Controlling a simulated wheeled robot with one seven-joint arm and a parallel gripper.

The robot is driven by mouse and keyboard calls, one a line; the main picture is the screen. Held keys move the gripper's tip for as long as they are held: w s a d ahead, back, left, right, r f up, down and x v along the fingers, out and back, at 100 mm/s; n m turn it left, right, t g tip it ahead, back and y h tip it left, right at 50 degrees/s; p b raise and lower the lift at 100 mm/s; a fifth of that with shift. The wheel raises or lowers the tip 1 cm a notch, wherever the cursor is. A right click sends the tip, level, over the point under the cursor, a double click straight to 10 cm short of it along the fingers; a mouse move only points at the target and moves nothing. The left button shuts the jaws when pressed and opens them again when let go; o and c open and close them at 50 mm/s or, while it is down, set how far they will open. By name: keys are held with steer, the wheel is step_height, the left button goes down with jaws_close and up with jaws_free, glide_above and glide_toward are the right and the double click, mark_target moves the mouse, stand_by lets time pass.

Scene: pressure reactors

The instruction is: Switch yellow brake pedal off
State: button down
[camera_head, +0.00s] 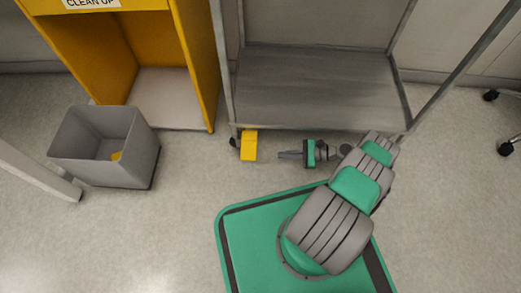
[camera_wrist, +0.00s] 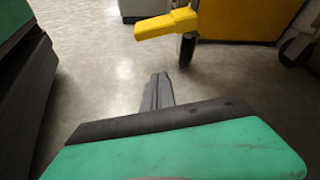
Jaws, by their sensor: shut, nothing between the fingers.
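The yellow brake pedal (camera_head: 249,146) sits low by the front left caster of the grey metal cart, near the floor, in the head view. In the wrist view the pedal (camera_wrist: 168,23) shows at the top, sticking out to the left beside a dark wheel (camera_wrist: 187,48). My gripper (camera_head: 281,155) is shut and empty, low over the floor and just right of the pedal, with a gap between them. In the wrist view its fingertips (camera_wrist: 159,77) point up toward the pedal and do not touch it.
The grey cart (camera_head: 315,95) stands behind my gripper. A grey bin (camera_head: 105,150) and an open yellow cabinet (camera_head: 203,60) are at the left. A caster (camera_head: 505,148) shows at the far right. The floor (camera_head: 190,190) left of my green base is clear.

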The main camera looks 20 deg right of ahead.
mark_target(249, 150)
steer(key=shift+a, duration=0.1)
steer(key=x, duration=0.9)
steer(key=shift+a+f, duration=0.1)
steer(key=shift+a, duration=0.1)
steer(key=r, duration=0.3)
steer(key=shift+s+a+r, duration=0.3)
steer(key=shift+s+r, duration=0.05)
steer(key=shift+r, duration=0.05)
steer(key=shift+r, duration=0.15)
